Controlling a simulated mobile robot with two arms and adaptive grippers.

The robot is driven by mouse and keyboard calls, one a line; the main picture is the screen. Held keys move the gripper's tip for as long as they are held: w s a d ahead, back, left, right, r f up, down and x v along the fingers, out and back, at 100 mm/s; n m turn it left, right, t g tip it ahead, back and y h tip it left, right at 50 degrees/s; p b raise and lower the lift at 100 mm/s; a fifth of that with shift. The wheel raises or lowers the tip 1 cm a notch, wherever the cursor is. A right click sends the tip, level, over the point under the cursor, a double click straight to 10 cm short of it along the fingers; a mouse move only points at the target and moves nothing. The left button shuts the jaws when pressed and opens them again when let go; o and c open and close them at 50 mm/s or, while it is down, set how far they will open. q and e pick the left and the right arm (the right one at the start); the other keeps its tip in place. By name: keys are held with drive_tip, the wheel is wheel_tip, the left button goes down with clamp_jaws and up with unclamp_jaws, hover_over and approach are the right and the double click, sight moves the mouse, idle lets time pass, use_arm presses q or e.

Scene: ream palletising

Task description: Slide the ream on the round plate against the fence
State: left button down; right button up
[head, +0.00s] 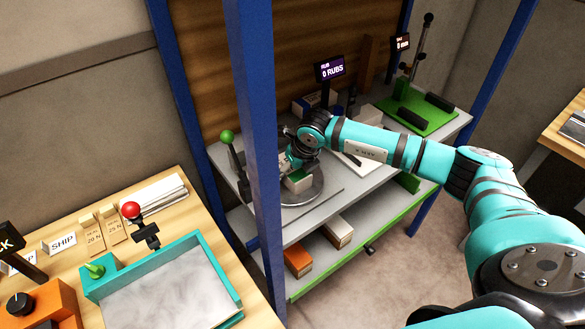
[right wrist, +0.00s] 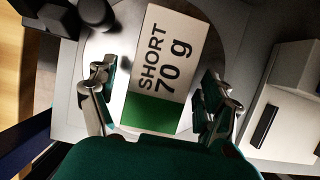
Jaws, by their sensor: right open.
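The ream (right wrist: 165,65) is a white block with a green end, marked "SHORT 70 g" in the right wrist view. It lies on the grey round plate (right wrist: 115,48). In the head view the ream (head: 299,182) shows partly below my right gripper, near the left of the round plate (head: 319,190). My right gripper (right wrist: 155,92) is open, with a finger on either side of the ream's green end. Gaps show between fingers and ream. I cannot tell for sure which part is the fence; dark upright parts (right wrist: 58,18) stand at the plate's upper left. My left gripper is not in view.
A blue post (head: 255,130) stands in front of the bench's left part. A green-knobbed lever (head: 228,137) is left of the plate. A white block (right wrist: 295,68) lies right of the plate. A green mat (head: 418,112) is farther right.

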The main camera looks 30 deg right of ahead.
drive_tip(key=c, duration=1.5)
drive_tip(key=shift+b, duration=0.35)
drive_tip(key=shift+w, duration=0.1)
